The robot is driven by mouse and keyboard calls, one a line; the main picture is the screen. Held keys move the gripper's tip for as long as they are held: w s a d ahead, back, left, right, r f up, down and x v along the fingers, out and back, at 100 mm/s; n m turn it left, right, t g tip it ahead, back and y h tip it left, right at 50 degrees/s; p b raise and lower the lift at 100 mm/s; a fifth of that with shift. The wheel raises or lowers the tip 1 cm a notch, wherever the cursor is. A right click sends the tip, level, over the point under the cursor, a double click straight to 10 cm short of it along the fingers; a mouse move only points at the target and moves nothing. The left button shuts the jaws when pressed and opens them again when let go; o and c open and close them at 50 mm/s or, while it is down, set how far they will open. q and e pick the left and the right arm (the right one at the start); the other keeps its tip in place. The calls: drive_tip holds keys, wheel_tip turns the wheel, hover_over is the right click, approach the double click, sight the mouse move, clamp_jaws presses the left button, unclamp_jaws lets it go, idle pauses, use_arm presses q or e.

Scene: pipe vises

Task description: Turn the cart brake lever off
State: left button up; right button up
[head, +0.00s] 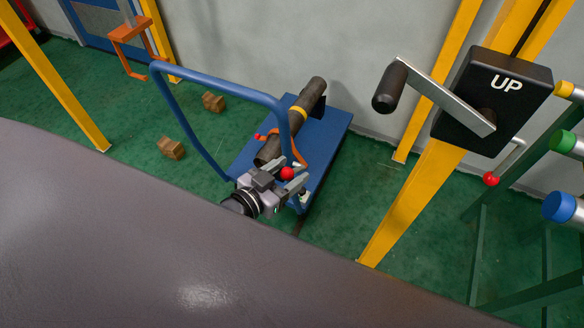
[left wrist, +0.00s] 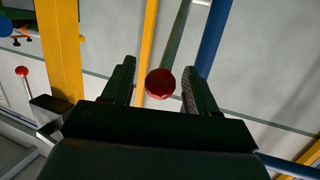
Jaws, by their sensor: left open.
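The blue cart (head: 238,160) stands on the green floor with a tall blue handle. The brake lever's red ball knob (head: 287,173) is at the cart's near end. In the left wrist view the knob (left wrist: 160,84) tops a thin greyish rod (left wrist: 178,35). My left gripper (head: 291,170) is open, with its two fingers on either side of the knob. In the left wrist view the fingers (left wrist: 160,88) show a gap to each side of the knob. The lever's base is hidden in the head view. My right gripper is not in view.
A dark pipe (head: 312,95) with a yellow band lies on the cart. A yellow post (head: 410,200) carries a black "UP" crank box (head: 507,90) at right, with another red-knobbed lever (head: 491,178) below. Wooden blocks (head: 171,148) lie on the floor at left.

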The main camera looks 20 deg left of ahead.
use_arm(q)
drive_tip(key=shift+v, duration=2.75)
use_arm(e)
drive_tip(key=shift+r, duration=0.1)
